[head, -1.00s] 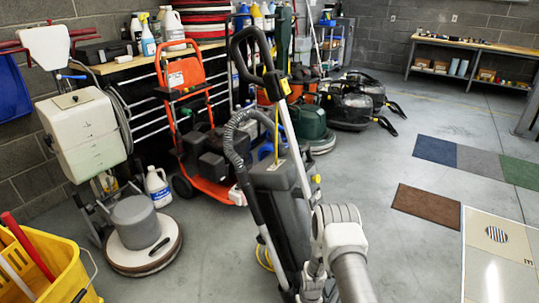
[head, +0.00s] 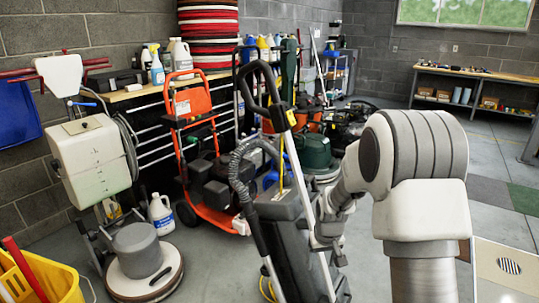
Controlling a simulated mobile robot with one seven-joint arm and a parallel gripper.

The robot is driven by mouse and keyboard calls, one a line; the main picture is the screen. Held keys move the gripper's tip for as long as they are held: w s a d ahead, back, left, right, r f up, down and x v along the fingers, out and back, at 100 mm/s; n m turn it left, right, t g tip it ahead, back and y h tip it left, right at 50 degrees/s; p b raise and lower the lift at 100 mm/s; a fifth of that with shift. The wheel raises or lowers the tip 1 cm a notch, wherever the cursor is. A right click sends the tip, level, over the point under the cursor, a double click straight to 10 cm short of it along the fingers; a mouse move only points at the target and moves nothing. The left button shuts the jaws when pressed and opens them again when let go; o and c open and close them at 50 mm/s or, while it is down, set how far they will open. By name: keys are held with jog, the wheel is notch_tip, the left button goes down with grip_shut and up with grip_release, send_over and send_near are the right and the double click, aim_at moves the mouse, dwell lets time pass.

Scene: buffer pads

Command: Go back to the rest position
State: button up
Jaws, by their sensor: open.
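My arm rises large at the right of centre in the head view, with its pale, grey-banded elbow in front of the room. The forearm runs down and left from there. My gripper (head: 324,240) is at its far end, small and partly hidden, beside the grey upright floor machine (head: 290,245). It is open, and I see nothing held in it. I cannot tell whether it touches the machine.
An orange-framed machine (head: 212,217), a floor polisher (head: 140,262) and a yellow bucket (head: 62,284) stand at the left. A wooden bench (head: 480,71) is at the back right.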

jog(key=s+r+t, duration=0.1)
jog(key=s+r, duration=0.4)
jog(key=r, duration=0.6)
jog(key=s+r+t, duration=0.1)
jog(key=s+r, duration=0.4)
jog(key=s, duration=0.3)
jog(key=s+r+m, duration=0.1)
jog(key=s+r, duration=0.3)
jog(key=s, duration=0.3)
jog(key=s+r+t, duration=0.1)
jog(key=s+r, duration=0.4)
jog(key=s, duration=0.3)
notch_tip(320, 180, up, 20)
jog(key=p, duration=2.1)
jog(key=shift+s+a+r, duration=0.2)
jog(key=shift+s+r, duration=0.05)
jog(key=shift+s, duration=0.1)
